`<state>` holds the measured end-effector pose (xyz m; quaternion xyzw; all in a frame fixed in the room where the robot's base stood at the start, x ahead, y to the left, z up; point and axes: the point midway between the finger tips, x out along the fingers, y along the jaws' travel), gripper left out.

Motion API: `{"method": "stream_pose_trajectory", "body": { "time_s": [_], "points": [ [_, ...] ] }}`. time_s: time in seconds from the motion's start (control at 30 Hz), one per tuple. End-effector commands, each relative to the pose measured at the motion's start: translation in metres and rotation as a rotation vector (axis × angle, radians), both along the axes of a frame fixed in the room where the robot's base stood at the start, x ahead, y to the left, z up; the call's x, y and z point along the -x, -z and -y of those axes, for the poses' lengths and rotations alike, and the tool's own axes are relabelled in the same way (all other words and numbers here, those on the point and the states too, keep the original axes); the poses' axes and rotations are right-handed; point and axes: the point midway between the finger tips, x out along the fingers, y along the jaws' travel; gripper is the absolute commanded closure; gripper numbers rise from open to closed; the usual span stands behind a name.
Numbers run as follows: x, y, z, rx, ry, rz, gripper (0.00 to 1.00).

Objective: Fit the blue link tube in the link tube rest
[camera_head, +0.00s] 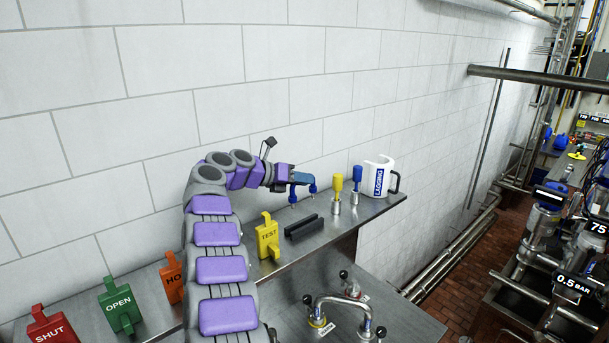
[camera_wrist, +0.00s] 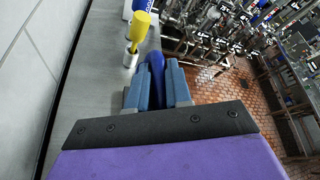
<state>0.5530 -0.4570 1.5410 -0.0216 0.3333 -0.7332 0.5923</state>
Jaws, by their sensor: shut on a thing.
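My gripper (camera_head: 303,178) is above the grey shelf against the white wall. It is shut on the blue link tube (camera_head: 293,197); blue ends hang below the fingers. In the wrist view, the tube (camera_wrist: 155,60) shows as a rounded blue piece between the two blue-grey fingers (camera_wrist: 157,88). The fingers and wrist hide most of the tube. A black grooved block (camera_head: 304,228), which looks like the link tube rest, lies on the shelf below the gripper and nearer the camera. The tube looks raised above the shelf and apart from this block.
Yellow (camera_head: 337,184) and blue (camera_head: 357,179) handled pieces stand in metal bases beyond the gripper, before a white mug (camera_head: 378,178). A yellow TEST tag (camera_head: 267,238) stands left of the block. A bent metal pipe (camera_head: 340,302) sits on the lower surface.

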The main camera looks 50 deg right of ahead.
Motion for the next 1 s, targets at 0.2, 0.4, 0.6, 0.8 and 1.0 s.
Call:
{"method": "stream_pose_trajectory", "body": {
  "time_s": [0.2, 0.4, 0.6, 0.8, 1.0],
  "points": [
    [0.001, -0.002, 0.004, -0.031, 0.027, -0.001, 1.00],
    [0.002, 0.022, 0.005, -0.037, 0.031, -0.001, 1.00],
    [0.001, 0.038, 0.002, -0.035, 0.030, -0.001, 1.00],
    [0.001, 0.053, -0.002, -0.033, 0.029, -0.002, 1.00],
    [0.001, 0.061, 0.003, -0.036, 0.030, -0.002, 1.00]
  ]
}}
